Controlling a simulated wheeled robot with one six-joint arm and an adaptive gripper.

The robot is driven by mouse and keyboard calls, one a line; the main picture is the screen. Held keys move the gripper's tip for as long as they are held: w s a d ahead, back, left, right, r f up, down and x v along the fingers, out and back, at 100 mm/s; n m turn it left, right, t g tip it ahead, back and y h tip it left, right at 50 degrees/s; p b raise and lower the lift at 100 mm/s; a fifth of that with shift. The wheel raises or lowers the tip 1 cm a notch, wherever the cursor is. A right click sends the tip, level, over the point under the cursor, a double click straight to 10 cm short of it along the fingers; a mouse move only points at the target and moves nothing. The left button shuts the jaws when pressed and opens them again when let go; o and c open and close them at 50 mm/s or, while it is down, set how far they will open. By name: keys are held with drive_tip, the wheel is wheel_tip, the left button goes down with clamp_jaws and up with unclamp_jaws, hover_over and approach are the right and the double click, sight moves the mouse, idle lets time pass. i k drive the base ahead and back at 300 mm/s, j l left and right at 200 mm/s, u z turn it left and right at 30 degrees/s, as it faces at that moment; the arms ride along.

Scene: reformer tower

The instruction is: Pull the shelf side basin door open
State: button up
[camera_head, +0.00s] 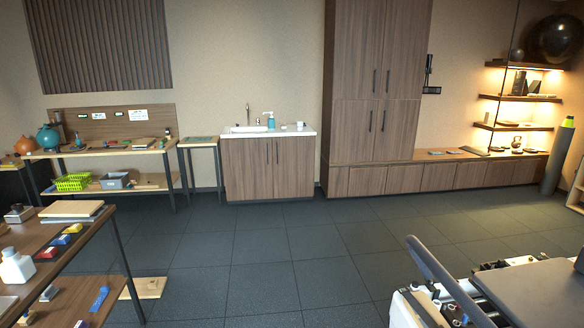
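The basin cabinet (267,197) stands against the back wall, left of the tall wood cupboard. It has a white top (240,132) and two wood doors, a left door (246,168) and a right door (296,168). Both doors look shut. Two dark upright handles, the left one (268,151) and the right one (277,151), sit side by side near the middle seam. The lit wall shelves (520,97) are far to the right, past the cupboard. A table with a lower shelf (120,188) is to the left. My gripper is not in view.
Dark tiled floor (262,245) lies clear before the basin cabinet. A small side table (199,144) stands close on its left. A nearer table (70,225) with bottles and blocks fills the lower left. The tall cupboard (350,90) and low bench (440,178) line the right.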

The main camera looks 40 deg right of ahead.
sight(293, 157)
drive_tip(key=i+l+z, duration=0.35)
drive_tip(key=i, duration=0.15)
drive_tip(key=i+l+z, duration=0.3)
drive_tip(key=i, duration=0.55)
drive_tip(key=i+z, duration=0.3)
drive_tip(key=i, duration=4)
drive_tip(key=i+u, duration=0.3)
drive_tip(key=i, duration=0.2)
drive_tip(key=i+l+u, duration=0.3)
drive_tip(key=i, duration=0.15)
drive_tip(key=i+l+u, duration=0.3)
drive_tip(key=i, duration=0.15)
